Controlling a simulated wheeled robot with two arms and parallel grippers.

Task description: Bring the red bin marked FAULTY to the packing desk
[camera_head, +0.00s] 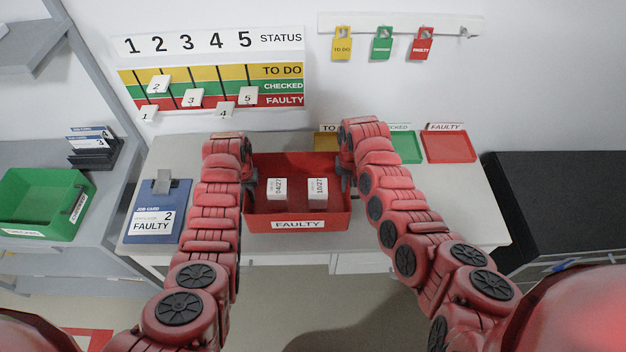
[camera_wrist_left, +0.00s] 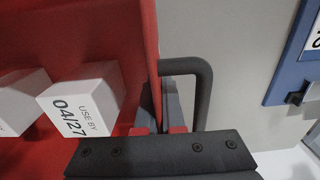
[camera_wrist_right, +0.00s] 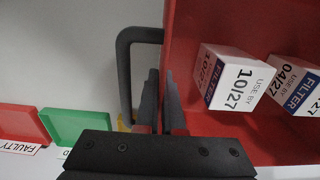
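The red bin (camera_head: 335,222), marked FAULTY on its front, stands over the light desk between my arms. It appears level. Two white filter boxes lie in it, one marked 04/27 (camera_head: 277,189) and one marked 10/27 (camera_head: 318,189). My left gripper (camera_head: 252,182) is at the bin's left side, its fingers close together at the side wall, within the outline of a dark handle (camera_wrist_left: 205,95). My right gripper (camera_head: 345,182) is likewise at the right side by the other handle (camera_wrist_right: 124,80). The exact contact, and whether the bin's base touches the desk, are hidden.
A red tray (camera_head: 449,147) and a green tray (camera_head: 406,147) sit at the back right. A green bin (camera_head: 35,205) stands on the grey bench at left. A black-topped cabinet (camera_head: 565,190) is at right.

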